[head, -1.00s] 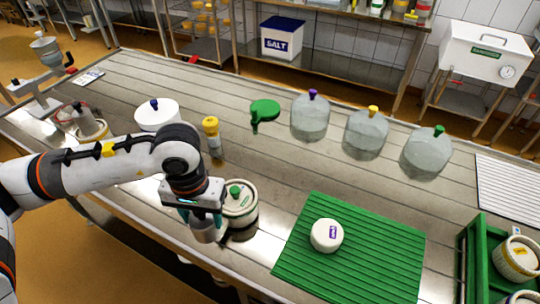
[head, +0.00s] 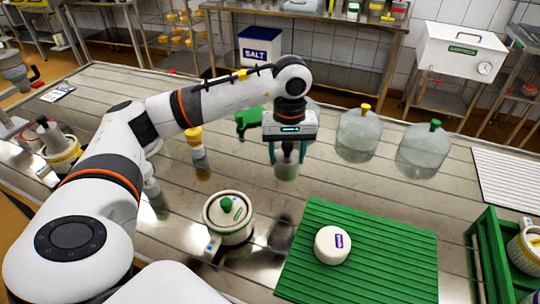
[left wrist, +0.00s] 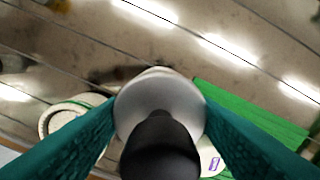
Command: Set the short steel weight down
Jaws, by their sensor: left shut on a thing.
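My left gripper (head: 287,153) is shut on the short steel weight (head: 286,170), a small grey metal cylinder with a black knob. It holds the weight upright, above the steel table (head: 180,215), where a dark patch shows below it. In the left wrist view the weight (left wrist: 150,92) sits between the teal fingers, its black knob towards the camera. The weight is left of and beyond the green ribbed mat (head: 385,265). My right gripper is not in view.
A white round cheese (head: 331,246) lies on the mat. A lidded white mould with a green knob (head: 228,222) stands left of it. Bare table lies between mould and mat.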

